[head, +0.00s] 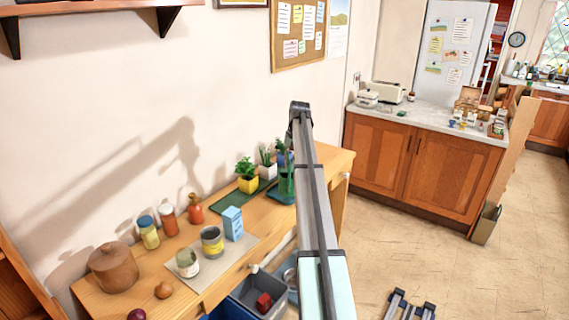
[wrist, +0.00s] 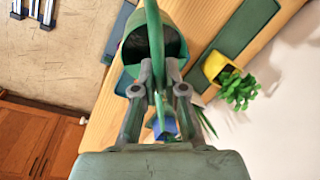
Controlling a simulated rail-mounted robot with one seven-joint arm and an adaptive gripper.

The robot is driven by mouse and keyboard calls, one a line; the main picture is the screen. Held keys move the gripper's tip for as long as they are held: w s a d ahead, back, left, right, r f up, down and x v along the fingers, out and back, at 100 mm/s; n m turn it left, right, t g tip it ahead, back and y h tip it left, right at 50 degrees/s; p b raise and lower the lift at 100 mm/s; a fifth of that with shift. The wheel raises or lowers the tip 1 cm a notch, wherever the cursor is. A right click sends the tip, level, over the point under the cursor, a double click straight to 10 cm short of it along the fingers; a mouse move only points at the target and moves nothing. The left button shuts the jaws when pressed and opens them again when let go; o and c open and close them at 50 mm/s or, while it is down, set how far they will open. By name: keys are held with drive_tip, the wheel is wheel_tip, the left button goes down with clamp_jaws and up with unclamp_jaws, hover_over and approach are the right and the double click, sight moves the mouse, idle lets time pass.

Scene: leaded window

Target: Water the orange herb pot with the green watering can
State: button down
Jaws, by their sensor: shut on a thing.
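The green watering can (wrist: 134,47) fills the upper middle of the wrist view, its dark opening showing. My gripper (wrist: 164,90) is shut on its upright green handle (wrist: 155,38). In the head view the can (head: 285,187) is partly hidden by my arm, at the far end of the wooden bench. I see no clearly orange herb pot. A yellow pot (head: 247,184) with a leafy green plant stands left of the can; it also shows in the wrist view (wrist: 214,66). A white pot (head: 268,171) with spiky leaves stands beside it. A blue pot (wrist: 165,128) shows beyond my fingers.
A dark green mat (head: 229,200) lies under the pots. Nearer on the bench (head: 207,284) stand a blue carton (head: 232,223), a grey can (head: 212,242), jars and a brown lidded pot (head: 113,268). Bins (head: 258,297) sit below the front edge. The wall is close behind.

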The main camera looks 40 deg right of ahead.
idle(0.5)
drive_tip(key=shift+w+d+f+g+y+p, duration=0.1)
drive_tip(key=shift+w+f+g+y+p, duration=0.1)
drive_tip(key=shift+f+g+p, duration=0.25)
drive_tip(key=shift+w+d+f+g+y+p, duration=0.15)
drive_tip(key=shift+f+g+p, duration=0.1)
drive_tip(key=shift+f+p, duration=0.4)
drive_tip(key=shift+d+x, duration=0.15)
drive_tip(key=shift+x, duration=0.5)
drive_tip(key=shift+d+x, duration=0.1)
drive_tip(key=shift+x, duration=0.5)
drive_tip(key=shift+f, duration=0.1)
drive_tip(key=shift+w+d+r+g+y+p, duration=0.15)
drive_tip(key=shift+w+r+g+y+p, duration=0.15)
drive_tip(key=shift+r+g+p, duration=0.35)
drive_tip(key=shift+w+d+r+g+y+p, duration=0.25)
drive_tip(key=shift+r+p, duration=0.15)
drive_tip(key=shift+p, duration=0.4)
drive_tip(key=shift+r+p, duration=0.15)
drive_tip(key=shift+p, duration=0.45)
idle(0.5)
idle(0.9)
